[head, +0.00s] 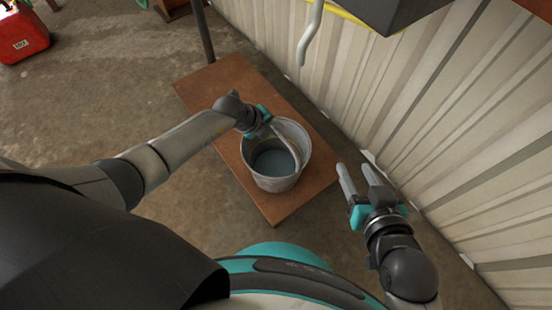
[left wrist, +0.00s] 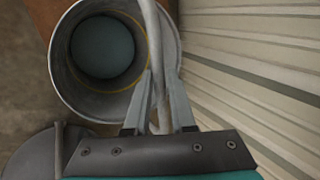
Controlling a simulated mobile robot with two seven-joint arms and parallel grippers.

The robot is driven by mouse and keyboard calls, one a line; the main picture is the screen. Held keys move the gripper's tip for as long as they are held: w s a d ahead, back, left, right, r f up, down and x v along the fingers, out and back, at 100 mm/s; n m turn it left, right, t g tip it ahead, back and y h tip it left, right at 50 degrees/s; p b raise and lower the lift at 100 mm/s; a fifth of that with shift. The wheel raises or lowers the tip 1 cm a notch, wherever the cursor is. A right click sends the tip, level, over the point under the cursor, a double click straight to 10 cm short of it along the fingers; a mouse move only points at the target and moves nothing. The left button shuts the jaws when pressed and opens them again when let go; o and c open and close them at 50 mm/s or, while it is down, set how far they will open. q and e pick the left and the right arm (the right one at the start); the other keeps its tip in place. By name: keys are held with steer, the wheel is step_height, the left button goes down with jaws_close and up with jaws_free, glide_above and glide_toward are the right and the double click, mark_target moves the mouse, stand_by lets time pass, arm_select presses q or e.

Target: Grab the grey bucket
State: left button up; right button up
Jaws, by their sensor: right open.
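The grey metal bucket (head: 277,184) stands upright on a brown wooden board or low table, its round mouth facing up. Its pale curved handle (head: 289,146) is raised across the right part of the mouth. My left gripper (head: 273,125) is at the bucket's far rim, by the handle. In the left wrist view, the bucket (left wrist: 67,83) fills the upper left, and the handle (left wrist: 150,28) runs between the two fingers of my left gripper (left wrist: 159,82). Whether the fingers press on it is unclear. My right gripper (head: 357,182) is open and empty, right of the bucket.
The brown wooden surface (head: 212,90) has bare room behind the bucket. A ribbed metal wall (head: 440,120) runs close along the right side. A grey hooked pipe (head: 311,35) hangs at the top. A red can (head: 22,35) stands on the floor at the far left.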

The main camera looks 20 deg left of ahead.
arm_select(q)
jaws_close()
stand_by(0.8)
steer(key=shift+w+r, duration=0.1)
